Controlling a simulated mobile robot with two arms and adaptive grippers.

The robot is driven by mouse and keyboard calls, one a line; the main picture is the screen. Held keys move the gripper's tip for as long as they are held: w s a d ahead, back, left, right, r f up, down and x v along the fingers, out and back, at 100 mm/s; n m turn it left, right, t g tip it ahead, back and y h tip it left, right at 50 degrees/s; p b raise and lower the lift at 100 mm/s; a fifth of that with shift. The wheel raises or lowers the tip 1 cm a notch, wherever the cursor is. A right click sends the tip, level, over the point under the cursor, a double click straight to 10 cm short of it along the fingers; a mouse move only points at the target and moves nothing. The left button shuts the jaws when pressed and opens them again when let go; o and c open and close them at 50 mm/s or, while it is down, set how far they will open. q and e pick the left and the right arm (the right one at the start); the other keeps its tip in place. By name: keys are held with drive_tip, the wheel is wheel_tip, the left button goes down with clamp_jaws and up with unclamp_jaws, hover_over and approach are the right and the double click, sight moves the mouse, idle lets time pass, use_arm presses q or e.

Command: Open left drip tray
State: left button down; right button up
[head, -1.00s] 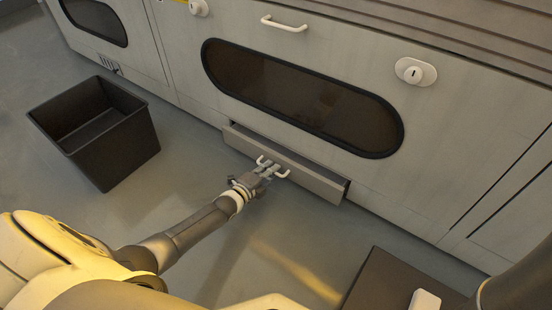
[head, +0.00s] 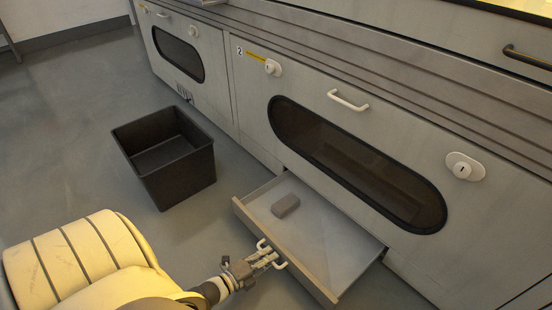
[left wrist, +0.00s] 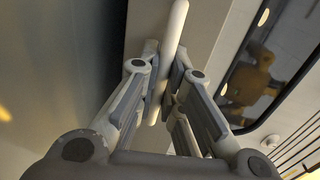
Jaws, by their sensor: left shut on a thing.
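The drip tray (head: 325,237) is a shallow grey drawer at the foot of the cabinet. It stands well out from the cabinet front, and a small grey block (head: 285,205) lies inside it. My left gripper (head: 268,257) is at the white handle (head: 281,265) on the tray's front. In the left wrist view the fingers (left wrist: 165,85) are shut around the white handle bar (left wrist: 171,35). My right gripper is not in view.
A black open bin (head: 165,160) stands on the floor left of the tray. The cabinet (head: 240,95) has dark oval windows, white knobs and another white handle (head: 348,100) above. Floor between bin and tray is clear.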

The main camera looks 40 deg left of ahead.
use_arm(q)
drive_tip(key=shift+s, duration=0.35)
drive_tip(key=c, duration=1.6)
unclamp_jaws()
drive_tip(key=shift+o, duration=0.2)
drive_tip(key=v, duration=1.2)
drive_tip(key=shift+w, duration=0.1)
